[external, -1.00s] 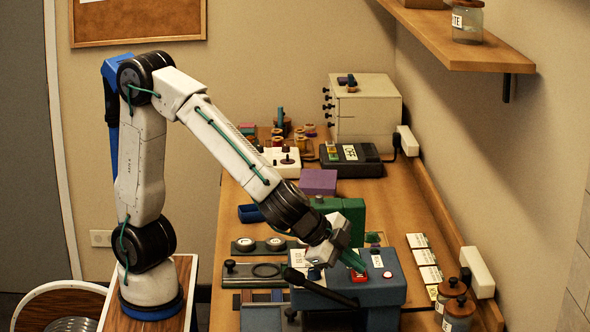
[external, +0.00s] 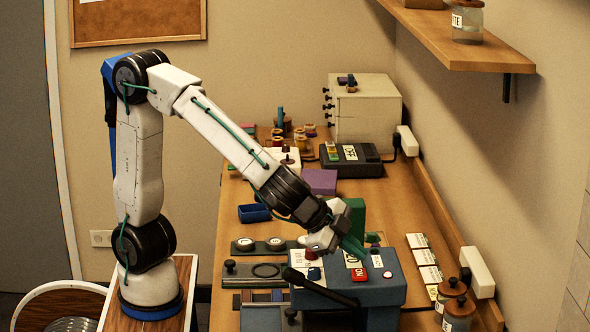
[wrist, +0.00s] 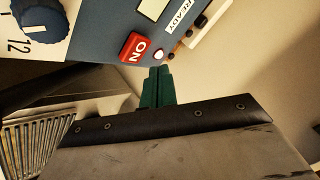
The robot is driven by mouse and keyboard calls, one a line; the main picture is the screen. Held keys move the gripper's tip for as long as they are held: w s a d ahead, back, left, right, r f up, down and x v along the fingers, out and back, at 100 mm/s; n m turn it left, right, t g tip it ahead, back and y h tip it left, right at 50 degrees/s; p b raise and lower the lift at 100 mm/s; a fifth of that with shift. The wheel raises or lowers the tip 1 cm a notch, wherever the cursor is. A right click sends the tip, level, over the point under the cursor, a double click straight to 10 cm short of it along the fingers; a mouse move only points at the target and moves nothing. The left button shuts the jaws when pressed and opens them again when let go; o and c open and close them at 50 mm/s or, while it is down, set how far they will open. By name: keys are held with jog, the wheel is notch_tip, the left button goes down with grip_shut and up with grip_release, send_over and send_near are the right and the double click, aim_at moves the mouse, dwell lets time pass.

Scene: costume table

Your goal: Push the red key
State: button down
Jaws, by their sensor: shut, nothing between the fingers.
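The red key (external: 359,275) sits on top of the blue-grey box (external: 385,292) in the external view. In the wrist view the red key (wrist: 134,47) bears the word ON and lies just beyond and left of the fingertips. My gripper (external: 362,256) has its green fingers pointing down over the box, close to the key. The wrist view shows the fingers (wrist: 159,72) together with nothing between them. I cannot tell for sure whether they touch the box; the key's face looks uncovered.
A small white button or lamp (wrist: 158,55) is beside the key. A READY label (wrist: 187,15) and a dial (wrist: 40,20) are on the same box. A black lever (external: 320,288) crosses its front. A green block (external: 356,212) stands behind the fingers.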

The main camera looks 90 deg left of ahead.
aim_at(354, 273)
notch_tip(354, 273, up, 5)
jog(key=shift+f, duration=0.15)
dwell(3.0)
